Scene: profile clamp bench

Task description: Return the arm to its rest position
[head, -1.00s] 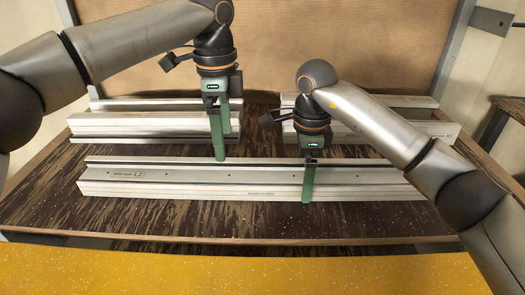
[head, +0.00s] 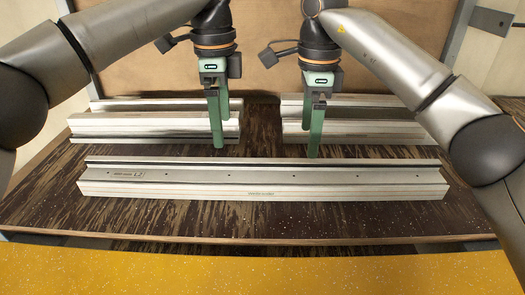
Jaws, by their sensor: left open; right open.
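My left gripper (head: 216,143) is open and empty, its green fingers pointing down by the right end of the back left profiles. My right gripper (head: 313,151) is open and empty, its green fingers pointing down by the left end of the back right profiles. Both sit behind the long front profile (head: 262,188) as seen in the head view, and neither holds it. The front profile lies lengthwise across the bench. Whether the fingertips touch anything cannot be told.
Profiles lie at the back left (head: 150,125) and back right (head: 365,128) of the dark, streaked bench top (head: 230,222). A brown board (head: 270,82) stands behind the bench. A yellow speckled surface (head: 250,272) runs along the front. Bare bench shows in front of the long profile.

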